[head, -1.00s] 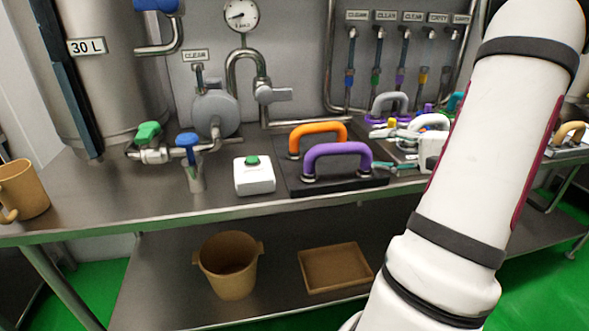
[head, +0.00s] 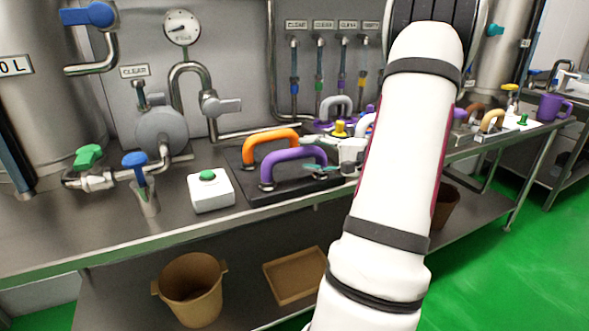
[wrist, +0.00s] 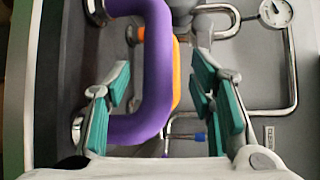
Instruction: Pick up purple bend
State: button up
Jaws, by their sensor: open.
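The purple bend (head: 292,162) is a thick U-shaped pipe with metal ends, standing on a dark base plate (head: 262,196) on the steel bench. In the wrist view the purple bend (wrist: 150,105) lies large ahead, its rounded part between my open fingers. My gripper (wrist: 160,72) has teal pads and holds nothing. In the head view my gripper (head: 325,168) shows only in part, its teal tips at the bend's right end. I cannot tell whether they touch it.
An orange bend (head: 270,142) stands just behind the purple one. A white box with a green button (head: 210,190) is to the left. Valves, pipes and a gauge (head: 181,27) line the back. A brown bucket (head: 191,290) and tray (head: 297,275) are on the lower shelf.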

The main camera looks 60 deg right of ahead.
aim_at(303, 154)
jog(key=w, duration=0.3)
jog(key=w+f, duration=0.1)
jog(key=shift+w+a, duration=0.4)
jog(key=shift+r, duration=0.1)
grip_shut()
